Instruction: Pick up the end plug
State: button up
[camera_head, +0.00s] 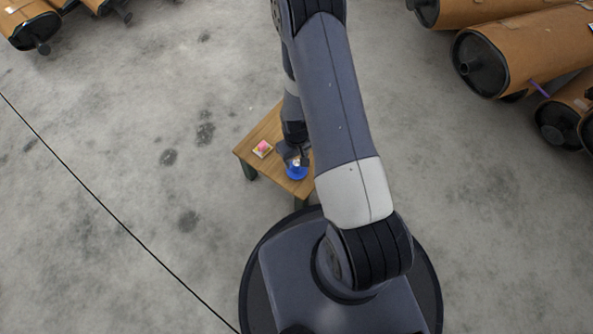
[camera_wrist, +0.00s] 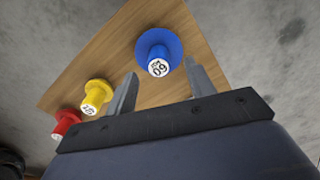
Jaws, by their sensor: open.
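Three flanged plugs with number labels stand on a small wooden table (camera_wrist: 110,60). The blue plug (camera_wrist: 160,41) is at the top middle of the wrist view, the yellow plug (camera_wrist: 97,92) at the left, and the red plug (camera_wrist: 66,122) lower left. My gripper (camera_wrist: 160,66) is open, and its fingers show on either side of the blue plug's labelled end. Whether they reach its depth I cannot tell. In the head view my gripper (camera_head: 296,160) is right over the blue plug (camera_head: 297,174), partly hiding it.
A small pink item on a pale base (camera_head: 263,148) sits on the table's left part in the head view. Brown wrapped mufflers with black ends (camera_head: 500,60) lie at the upper right, and others (camera_head: 30,25) at the upper left. The grey floor left of the table is clear.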

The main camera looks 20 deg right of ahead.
notch_tip(320, 180, down, 5)
jog(key=shift+w+d+r+b, duration=0.1)
jog(key=shift+r+b, duration=0.05)
jog(key=shift+b, duration=0.85)
jog(key=shift+c, duration=0.3)
jog(key=shift+r, duration=0.1)
jog(key=c, duration=1)
notch_tip(320, 180, up, 10)
jog(key=p, duration=0.4)
jog(key=w+r+m, duration=0.2)
jog(key=w+r, duration=0.4)
jog(key=r, duration=0.6)
notch_tip(320, 180, up, 30)
jog(key=m+p, duration=0.1)
jog(key=p, duration=3)
send_over(297, 162)
jog(key=w, duration=0.5)
jog(key=shift+r, duration=0.15)
